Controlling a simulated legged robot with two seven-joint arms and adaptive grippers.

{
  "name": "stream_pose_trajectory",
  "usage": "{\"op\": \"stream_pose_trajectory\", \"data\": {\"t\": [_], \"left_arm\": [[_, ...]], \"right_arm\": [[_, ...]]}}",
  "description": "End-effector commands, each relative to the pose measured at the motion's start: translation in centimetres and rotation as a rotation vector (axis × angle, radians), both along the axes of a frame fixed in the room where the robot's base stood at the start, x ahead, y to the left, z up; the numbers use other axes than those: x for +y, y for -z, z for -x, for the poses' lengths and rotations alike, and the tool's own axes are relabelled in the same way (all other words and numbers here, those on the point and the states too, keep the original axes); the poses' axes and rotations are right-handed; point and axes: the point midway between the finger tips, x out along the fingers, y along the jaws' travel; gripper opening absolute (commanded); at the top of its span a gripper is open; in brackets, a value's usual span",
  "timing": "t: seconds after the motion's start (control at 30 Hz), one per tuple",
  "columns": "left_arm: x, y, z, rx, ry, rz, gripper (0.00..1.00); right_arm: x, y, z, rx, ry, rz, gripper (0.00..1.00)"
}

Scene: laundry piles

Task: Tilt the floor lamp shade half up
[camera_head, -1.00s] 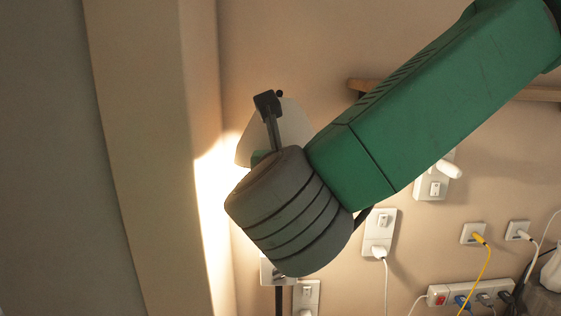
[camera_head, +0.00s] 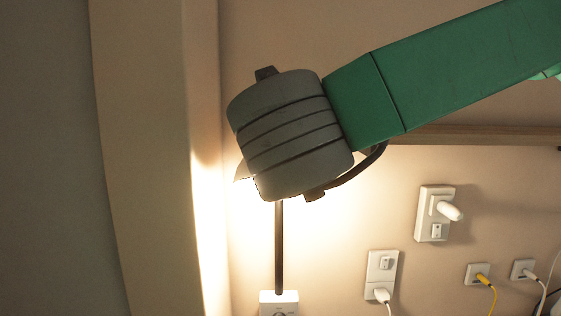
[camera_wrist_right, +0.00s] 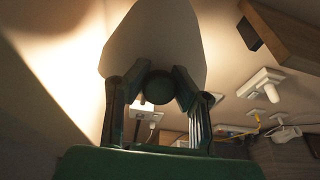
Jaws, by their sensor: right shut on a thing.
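The floor lamp shade (camera_wrist_right: 152,38) is pale and cone-like and fills the top middle of the right wrist view. Only a small edge of the shade (camera_head: 241,173) shows in the head view, behind my right wrist. The dark lamp pole (camera_head: 279,245) runs straight down below it. My right gripper (camera_wrist_right: 160,73) has its two fingers at the shade's lower part, shut on it, with a dark round part (camera_wrist_right: 158,88) between them. The exact contact is hidden. In the head view my grey wrist covers most of the gripper and shade. My left gripper is not in view.
A wall with a lit glow is behind the lamp. A pale upright panel (camera_head: 150,150) stands close at the left. A wooden shelf (camera_head: 480,133) crosses the wall at right. Wall sockets (camera_head: 382,272) with plugs and cables sit lower right.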

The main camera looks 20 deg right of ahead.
Motion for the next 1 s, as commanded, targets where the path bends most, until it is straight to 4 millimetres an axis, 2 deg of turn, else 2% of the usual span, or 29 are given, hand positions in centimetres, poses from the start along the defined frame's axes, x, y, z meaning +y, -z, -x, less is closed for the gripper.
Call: {"op": "stream_pose_trajectory", "data": {"t": [0.13, 0.17, 0.2, 0.23, 0.53, 0.67, 0.77, 1.0], "left_arm": [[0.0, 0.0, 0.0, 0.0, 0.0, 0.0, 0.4], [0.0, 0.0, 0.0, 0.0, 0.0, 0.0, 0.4], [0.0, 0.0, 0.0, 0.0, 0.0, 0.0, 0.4], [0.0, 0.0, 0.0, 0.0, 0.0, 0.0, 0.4], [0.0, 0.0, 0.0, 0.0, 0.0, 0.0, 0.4], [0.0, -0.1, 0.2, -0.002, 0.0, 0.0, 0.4], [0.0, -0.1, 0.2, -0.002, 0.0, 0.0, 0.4], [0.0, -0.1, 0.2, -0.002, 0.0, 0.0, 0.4]], "right_arm": [[0.1, -0.4, 0.0, -0.011, -0.001, -0.001, 0.0], [0.1, -0.4, 0.0, -0.012, -0.001, -0.001, 0.23], [0.1, -0.4, 0.0, -0.012, -0.001, -0.001, 0.37], [0.1, -0.4, 0.0, -0.011, -0.001, -0.001, 0.45], [0.1, -0.1, -0.1, -0.003, -0.001, 0.0, 0.45], [0.3, -0.3, 0.6, -0.004, -0.002, 0.0, 0.45], [0.7, -0.7, 2.1, -0.006, -0.004, 0.001, 0.45], [2.1, -2.1, 6.9, -0.008, -0.004, 0.001, 0.45]]}}
